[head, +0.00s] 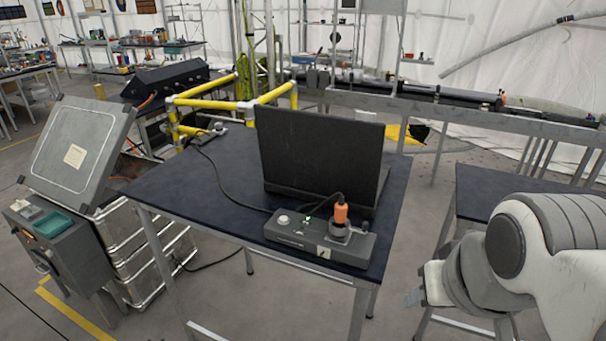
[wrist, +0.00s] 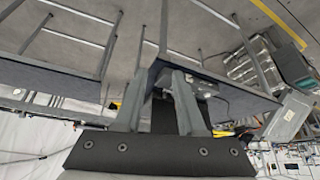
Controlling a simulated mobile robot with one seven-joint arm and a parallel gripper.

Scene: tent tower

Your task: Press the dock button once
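The dock (head: 320,244) is a long dark grey box at the front edge of the dark-topped table, before a black laptop-like screen (head: 320,155). A round pale button (head: 283,219) stands on its left part. A small green light (head: 308,219) glows beside it. An orange plug (head: 341,213) with a cable stands upright in its right part. My gripper (head: 422,288) is right of the dock and clear of the table, partly hidden by my arm. In the wrist view, my gripper (wrist: 159,82) shows two fingers apart with nothing held between them. The button cannot be made out there.
The table top (head: 185,185) is clear at the left. A second dark table (head: 490,190) stands at the right, behind my arm. A metal case with a raised grey lid (head: 78,150) is at the left. A yellow pipe frame (head: 205,103) stands behind the table.

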